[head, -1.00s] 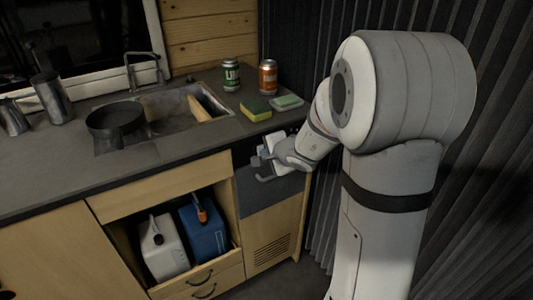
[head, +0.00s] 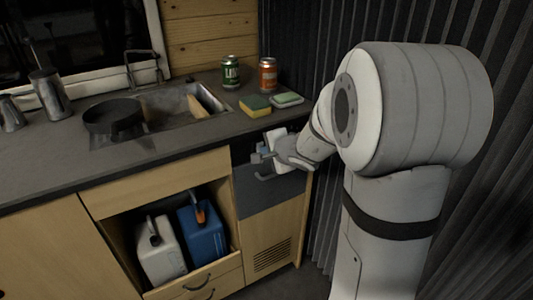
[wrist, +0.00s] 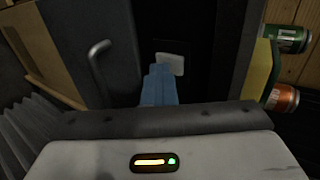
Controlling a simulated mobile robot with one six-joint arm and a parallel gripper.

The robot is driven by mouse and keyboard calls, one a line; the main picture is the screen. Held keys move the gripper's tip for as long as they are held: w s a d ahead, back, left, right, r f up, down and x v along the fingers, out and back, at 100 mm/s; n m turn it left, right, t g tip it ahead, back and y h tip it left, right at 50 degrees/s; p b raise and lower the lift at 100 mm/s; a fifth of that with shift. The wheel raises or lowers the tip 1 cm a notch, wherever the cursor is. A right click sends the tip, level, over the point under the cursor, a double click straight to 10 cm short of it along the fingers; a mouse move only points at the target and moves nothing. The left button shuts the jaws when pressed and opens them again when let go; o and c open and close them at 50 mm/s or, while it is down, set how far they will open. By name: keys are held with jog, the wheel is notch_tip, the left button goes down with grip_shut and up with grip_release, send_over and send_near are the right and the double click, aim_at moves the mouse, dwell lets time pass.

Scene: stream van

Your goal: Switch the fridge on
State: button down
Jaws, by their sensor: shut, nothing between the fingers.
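The fridge has a dark grey front (head: 268,192) under the right end of the counter. Its bar handle (wrist: 97,62) shows on the left in the wrist view. A pale, square switch (wrist: 171,64) sits on a dark panel in the wrist view. My gripper (head: 258,157) is in front of the top of the fridge. Its blue fingers (wrist: 158,82) are shut and empty, with the tips just beside and overlapping the lower left of the switch in the picture. I cannot tell whether they touch it. In the head view my gripper hides the switch.
The counter (head: 60,170) edge runs just above my gripper. On it are a green can (head: 231,73), an orange can (head: 267,75), a sponge (head: 255,106) and a pan (head: 113,118). A corrugated dark wall (head: 470,220) is close on the right.

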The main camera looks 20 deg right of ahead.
jog(key=shift+w+a+r, duration=0.15)
jog(key=shift+a+r, duration=0.15)
jog(key=shift+w+r+p, duration=0.1)
jog(key=shift+r+p, duration=0.3)
jog(key=shift+r, duration=0.4)
jog(key=shift+s, duration=0.25)
jog(key=f+p+v, duration=0.1)
jog(key=v, duration=1.2)
jog(key=shift+s+d+f+p, duration=0.2)
jog(key=shift+s+d+p, duration=0.1)
jog(key=shift+s+p, duration=0.1)
